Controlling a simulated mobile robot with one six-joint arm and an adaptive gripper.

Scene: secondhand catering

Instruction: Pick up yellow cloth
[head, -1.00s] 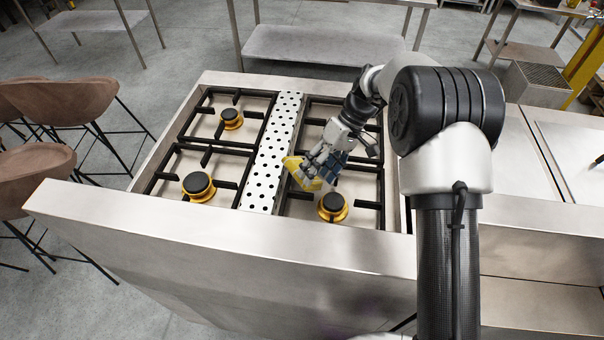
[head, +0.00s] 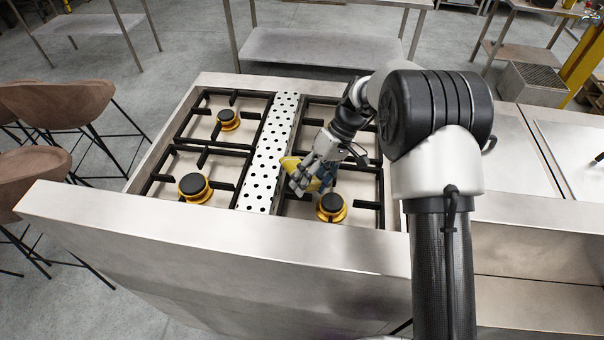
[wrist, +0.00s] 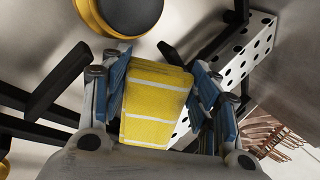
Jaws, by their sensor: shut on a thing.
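The yellow cloth (wrist: 155,103) is folded, with pale stripes. It sits between the two blue-padded fingers of my gripper (wrist: 158,85) in the wrist view, and my gripper is shut on it. In the head view the cloth (head: 290,163) shows as a yellow patch at the fingers of my gripper (head: 303,178). My gripper is over the right part of the stove, close to the perforated strip and the front right burner. The gripper hides part of the cloth in the head view.
The stove has a white perforated strip (head: 270,155) between black pan grates. Burners with brass rings stand at front right (head: 331,207), front left (head: 194,187) and back left (head: 228,120). A raised steel ledge (head: 200,225) runs along the front. Brown stools (head: 60,103) stand at left.

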